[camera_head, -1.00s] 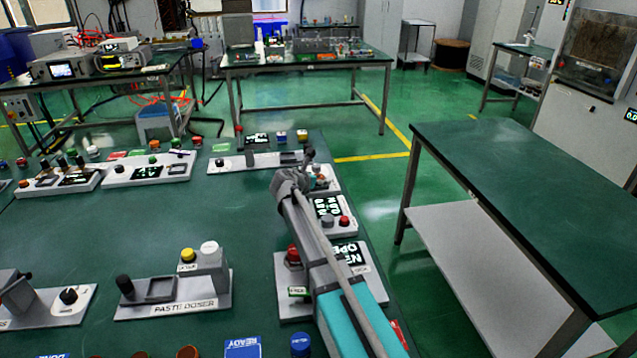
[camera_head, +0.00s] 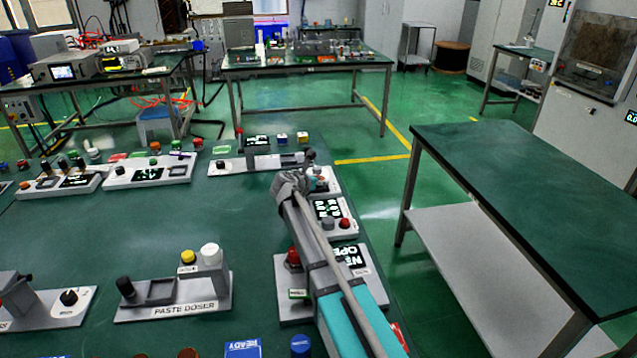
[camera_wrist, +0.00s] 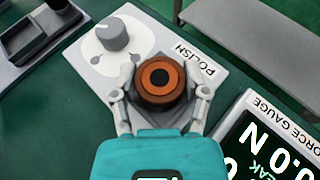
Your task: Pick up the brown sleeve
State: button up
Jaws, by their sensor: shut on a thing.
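The brown sleeve (camera_wrist: 160,76) shows in the wrist view as a short orange-brown ring with a dark centre. It is upright, at a white station plate marked POLISH. My gripper (camera_wrist: 162,92) has one finger on each side of the sleeve and is shut on it. I cannot tell whether the sleeve still touches the plate. In the head view my arm reaches forward to the far right part of the green bench, and its wrist hides most of the gripper and the sleeve.
The POLISH plate (camera_wrist: 222,68) carries a grey knob (camera_wrist: 112,34) beside the sleeve. A FORCE GAUGE display (camera_wrist: 268,145) stands close on the right. A paste doser (camera_head: 175,300) sits left of my arm. An empty green table (camera_head: 530,190) stands to the right across an aisle.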

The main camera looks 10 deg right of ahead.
jog(key=shift+r, duration=0.1)
notch_tip(320, 180, up, 3)
jog(key=p, duration=0.3)
jog(key=s+r+p, duration=0.9)
jog(key=s+p, duration=0.1)
jog(key=s, duration=0.4)
jog(key=shift+d+r, duration=0.25)
jog(key=shift+r, duration=0.15)
notch_tip(320, 180, up, 4)
jog(key=p, duration=0.4)
jog(key=shift+r+p, duration=0.25)
jog(key=shift+p, duration=0.05)
jog(key=shift+d, duration=0.15)
dwell(0.6)
